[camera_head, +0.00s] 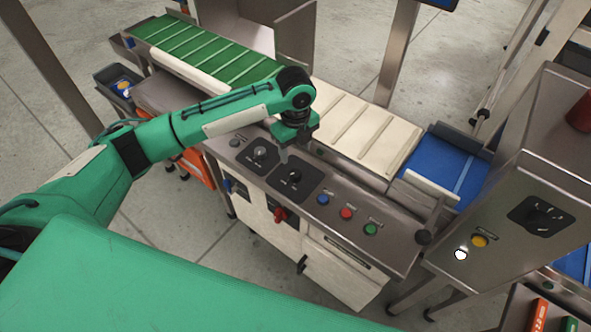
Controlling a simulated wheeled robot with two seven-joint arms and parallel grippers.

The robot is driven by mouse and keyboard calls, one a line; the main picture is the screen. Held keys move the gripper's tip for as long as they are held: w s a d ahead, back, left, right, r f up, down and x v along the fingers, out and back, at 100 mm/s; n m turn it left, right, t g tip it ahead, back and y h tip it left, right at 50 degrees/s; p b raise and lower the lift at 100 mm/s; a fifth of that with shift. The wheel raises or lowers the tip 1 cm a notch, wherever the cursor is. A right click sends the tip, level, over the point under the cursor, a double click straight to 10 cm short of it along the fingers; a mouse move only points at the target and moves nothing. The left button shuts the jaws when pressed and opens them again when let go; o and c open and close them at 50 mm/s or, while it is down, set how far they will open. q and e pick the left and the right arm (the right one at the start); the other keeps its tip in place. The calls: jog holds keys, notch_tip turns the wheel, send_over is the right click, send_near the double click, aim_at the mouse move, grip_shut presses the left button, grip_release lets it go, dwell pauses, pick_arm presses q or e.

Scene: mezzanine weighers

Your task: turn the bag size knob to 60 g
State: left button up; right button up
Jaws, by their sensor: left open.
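The control panel (330,201) slopes along the front of the machine. It carries two black dial plates, a left dial knob (259,153) and a right dial knob (293,176). The labels and scale marks are too small to read, so I cannot tell which is the bag size knob or where it points. My left gripper (284,156) points down over the panel, between and slightly behind the two knobs. It is open with nothing seen in it; whether it touches the right dial plate I cannot tell. My right gripper is not in view.
Right of the dials are a blue button (323,199), a red button (347,213) and a green button (371,229). A red knob (280,214) sits on the front face below. Behind run a green cleated belt (205,48) and a cream belt (368,127). A steel cabinet (520,200) stands right.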

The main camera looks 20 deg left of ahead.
aim_at(295, 173)
pick_arm(q)
notch_tip(295, 173, down, 10)
jog(key=shift+r, duration=0.1)
jog(key=shift+c, duration=0.2)
jog(key=c, duration=0.9)
